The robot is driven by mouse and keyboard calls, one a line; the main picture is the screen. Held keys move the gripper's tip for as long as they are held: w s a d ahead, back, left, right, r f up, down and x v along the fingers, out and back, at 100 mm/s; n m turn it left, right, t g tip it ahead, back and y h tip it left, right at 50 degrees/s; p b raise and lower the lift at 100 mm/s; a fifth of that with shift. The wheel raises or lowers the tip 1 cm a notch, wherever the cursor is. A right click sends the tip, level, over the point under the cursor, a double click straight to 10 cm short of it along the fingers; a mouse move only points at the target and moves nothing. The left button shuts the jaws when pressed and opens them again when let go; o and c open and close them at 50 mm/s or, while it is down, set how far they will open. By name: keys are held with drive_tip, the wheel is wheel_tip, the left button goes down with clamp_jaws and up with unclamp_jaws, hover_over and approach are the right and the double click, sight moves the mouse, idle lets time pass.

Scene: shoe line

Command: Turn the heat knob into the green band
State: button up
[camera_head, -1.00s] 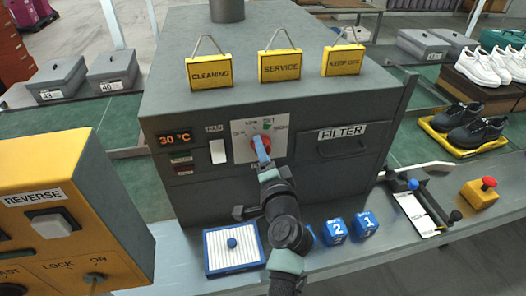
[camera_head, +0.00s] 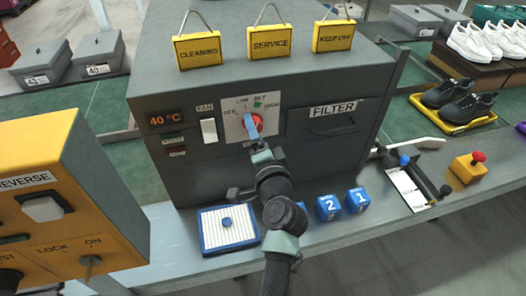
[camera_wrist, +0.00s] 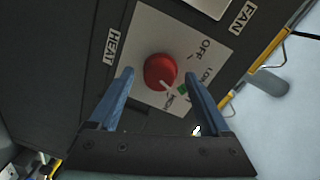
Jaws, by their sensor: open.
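In the head view the knob (camera_head: 258,123) is partly hidden behind a blue finger. My gripper (camera_wrist: 158,76) is open, its two blue fingers on either side of the knob with visible gaps. The orange display (camera_head: 165,119) reads 40 °C.
The panel is on a grey machine (camera_head: 330,165) with a FAN switch (camera_head: 209,131) and FILTER drawer (camera_head: 333,117). A yellow REVERSE box (camera_head: 60,190) stands at the left. A blue-framed filter (camera_head: 205,239), blue numbered cubes (camera_head: 328,207) and a red-topped yellow button (camera_head: 468,168) are on the bench.

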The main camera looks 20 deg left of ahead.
drive_tip(key=b+v, duration=0.1)
drive_tip(key=v, duration=1.1)
drive_tip(key=shift+r, duration=0.1)
